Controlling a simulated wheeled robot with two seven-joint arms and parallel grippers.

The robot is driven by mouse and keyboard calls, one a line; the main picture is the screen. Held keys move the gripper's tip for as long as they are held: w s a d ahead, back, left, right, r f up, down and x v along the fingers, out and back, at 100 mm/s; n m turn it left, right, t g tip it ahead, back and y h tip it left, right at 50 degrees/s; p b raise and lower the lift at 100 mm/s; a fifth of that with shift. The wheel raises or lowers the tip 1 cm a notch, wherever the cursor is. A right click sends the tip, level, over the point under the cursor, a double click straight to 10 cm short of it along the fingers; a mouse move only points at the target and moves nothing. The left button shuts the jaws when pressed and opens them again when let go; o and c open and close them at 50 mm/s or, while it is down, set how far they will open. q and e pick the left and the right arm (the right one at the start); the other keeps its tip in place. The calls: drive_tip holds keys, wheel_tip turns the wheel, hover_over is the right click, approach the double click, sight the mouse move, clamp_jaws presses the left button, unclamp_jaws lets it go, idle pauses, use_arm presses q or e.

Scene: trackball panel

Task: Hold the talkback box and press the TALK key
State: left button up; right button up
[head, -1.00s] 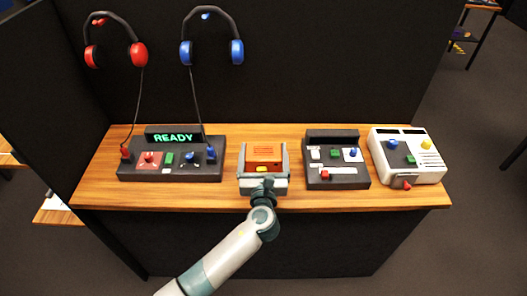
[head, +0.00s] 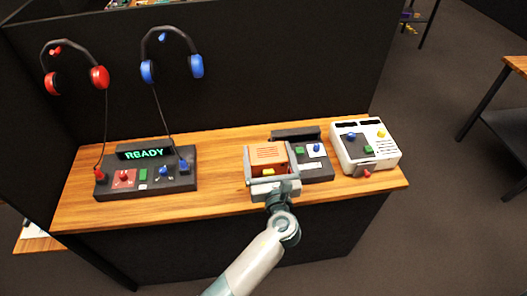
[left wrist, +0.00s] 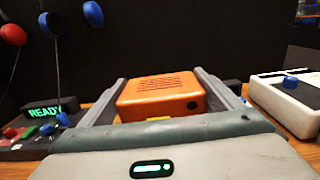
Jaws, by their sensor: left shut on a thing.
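The talkback box (head: 266,156) is an orange box with a slotted top. My left gripper (head: 269,148) is shut on it, with one finger along each side. A yellow key (head: 268,171) shows on the box's near side, between the fingers; its label is not readable. In the left wrist view the orange box (left wrist: 162,88) sits between the fingers, with a round dark spot on its near face and only a sliver of the yellow key (left wrist: 159,118) above the gripper body. Whether the box touches the counter cannot be told. My right gripper is not in view.
A dark READY panel (head: 146,181) stands left on the wooden counter (head: 222,172). Another dark panel (head: 318,171) is partly hidden behind my gripper. A white console (head: 351,157) stands at right. Red (head: 76,68) and blue (head: 172,56) headsets hang on the back wall.

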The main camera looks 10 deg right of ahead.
use_arm(q)
drive_tip(key=shift+a, duration=0.1)
idle(0.4)
drive_tip(key=shift+w+a+f+b, duration=0.4)
drive_tip(key=shift+w+a+f, duration=0.15)
drive_tip(key=shift+a+f, duration=0.35)
drive_tip(key=shift+w+a+f+b, duration=0.35)
drive_tip(key=shift+w+a+f, duration=0.15)
drive_tip(key=shift+a+f, duration=0.35)
drive_tip(key=shift+w+a+f+b, duration=0.65)
drive_tip(key=shift+a+f, duration=0.4)
drive_tip(key=shift+f, duration=0.1)
drive_tip(key=shift+w+a+f+b, duration=0.7)
drive_tip(key=shift+a+f, duration=0.4)
drive_tip(key=shift+w+a+f+b, duration=0.65)
drive_tip(key=shift+a+f, duration=0.4)
drive_tip(key=shift+f, duration=0.1)
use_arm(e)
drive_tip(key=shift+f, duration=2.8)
use_arm(q)
drive_tip(key=shift+f, duration=0.35)
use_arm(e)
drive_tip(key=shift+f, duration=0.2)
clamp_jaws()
